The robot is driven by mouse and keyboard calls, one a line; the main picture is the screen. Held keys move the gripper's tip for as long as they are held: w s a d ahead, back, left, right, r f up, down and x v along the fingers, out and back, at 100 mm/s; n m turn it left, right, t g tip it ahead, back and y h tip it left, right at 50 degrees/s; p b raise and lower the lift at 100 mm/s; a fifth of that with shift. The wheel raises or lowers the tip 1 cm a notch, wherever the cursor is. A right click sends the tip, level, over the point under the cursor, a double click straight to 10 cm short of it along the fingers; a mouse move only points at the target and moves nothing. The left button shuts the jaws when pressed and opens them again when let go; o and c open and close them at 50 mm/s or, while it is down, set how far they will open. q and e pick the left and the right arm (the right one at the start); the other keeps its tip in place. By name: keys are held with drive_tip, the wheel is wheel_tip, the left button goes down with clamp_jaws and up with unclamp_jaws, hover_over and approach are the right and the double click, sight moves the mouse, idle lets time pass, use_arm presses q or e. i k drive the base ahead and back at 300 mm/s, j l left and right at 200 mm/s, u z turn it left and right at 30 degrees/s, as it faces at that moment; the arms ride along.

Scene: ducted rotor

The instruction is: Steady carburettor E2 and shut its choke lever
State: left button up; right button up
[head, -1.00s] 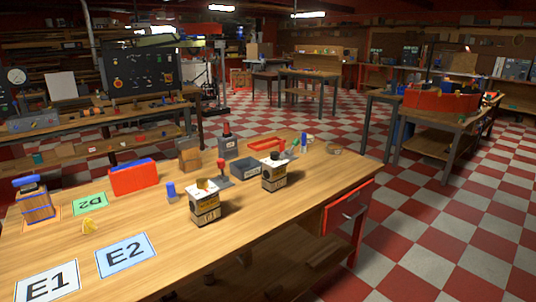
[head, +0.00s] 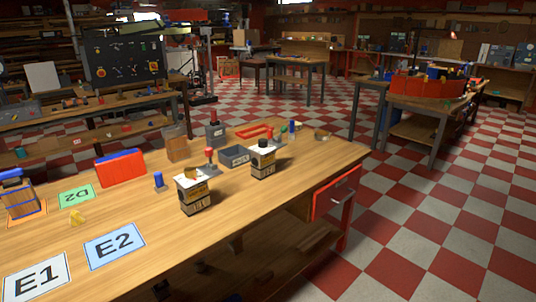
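A blue card marked E2 (head: 114,246) lies flat on the wooden bench at the lower left, with nothing standing on it. Two box-like units with white tops and dark fittings stand upright on the bench. The nearer unit (head: 195,197) has a tan fitting on top, and the farther unit (head: 263,164) has a black one. Their side labels are too small to read surely, so I cannot tell which is carburettor E2. No choke lever can be made out clearly. Neither of my grippers is in view.
A white E1 card (head: 36,280) and a green D2 card (head: 76,196) lie on the bench (head: 200,240). A red and blue box (head: 120,169), a grey bin (head: 236,157) and a red-knobbed lever (head: 209,160) stand behind. A red-framed drawer (head: 334,192) sits at the right end. Checkered floor is open beyond.

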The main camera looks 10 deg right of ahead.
sight(284, 129)
drive_tip(key=i+l+u, duration=0.1)
drive_tip(key=i+l, duration=0.15)
drive_tip(key=i+l+u, duration=0.1)
drive_tip(key=l, duration=0.25)
drive_tip(key=i+l, duration=0.3)
drive_tip(key=i+l+u, duration=0.15)
drive_tip(key=l, duration=0.2)
drive_tip(key=i+l+u, duration=0.1)
drive_tip(key=i+l, duration=0.15)
drive_tip(key=i+l+u, duration=0.1)
drive_tip(key=l, duration=0.35)
drive_tip(key=i, duration=0.05)
